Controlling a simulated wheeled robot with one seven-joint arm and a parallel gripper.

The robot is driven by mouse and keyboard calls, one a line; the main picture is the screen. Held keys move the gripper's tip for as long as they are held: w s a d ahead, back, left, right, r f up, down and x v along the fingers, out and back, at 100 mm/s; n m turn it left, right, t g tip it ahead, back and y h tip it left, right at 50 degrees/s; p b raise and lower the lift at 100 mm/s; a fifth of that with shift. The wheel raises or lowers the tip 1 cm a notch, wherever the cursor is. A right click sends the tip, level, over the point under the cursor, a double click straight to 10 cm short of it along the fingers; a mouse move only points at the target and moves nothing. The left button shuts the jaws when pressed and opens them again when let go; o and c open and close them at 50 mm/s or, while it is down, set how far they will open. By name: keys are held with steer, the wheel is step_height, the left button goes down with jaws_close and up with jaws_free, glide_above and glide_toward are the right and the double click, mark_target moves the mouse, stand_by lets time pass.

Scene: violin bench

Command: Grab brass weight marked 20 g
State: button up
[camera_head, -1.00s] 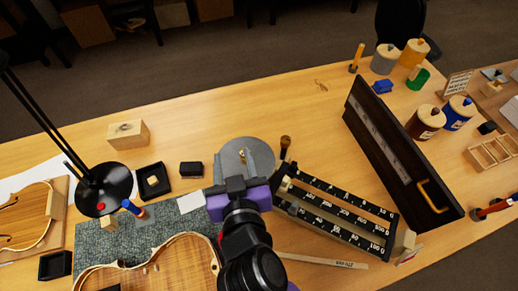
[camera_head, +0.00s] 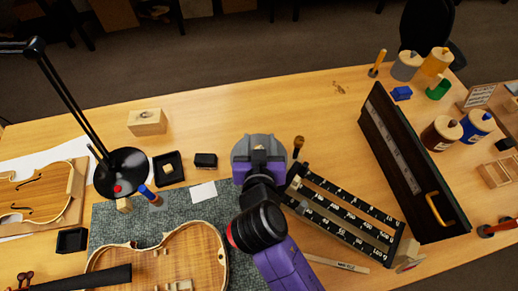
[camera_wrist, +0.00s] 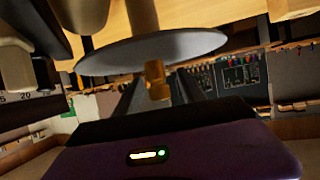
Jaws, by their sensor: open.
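A small brass weight (camera_wrist: 157,82) shows in the wrist view against a round grey plate (camera_wrist: 150,50). Its 20 g mark is not readable. My gripper (camera_wrist: 158,90) is open; its two dark fingers lie on either side of the brass weight in that view. I cannot tell whether they touch it. In the head view my gripper (camera_head: 262,158) is over the grey plate (camera_head: 243,152) and hides the brass weight there.
A black numbered rack (camera_head: 345,215) stands close to the right of my gripper, with a long black case (camera_head: 405,170) beyond. A black tray (camera_head: 157,180), a small black box (camera_head: 206,160) and a violin body (camera_head: 205,245) are left. The back table is mostly clear.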

jaws_close()
steer(key=shift+r, duration=0.1)
stand_by(0.3)
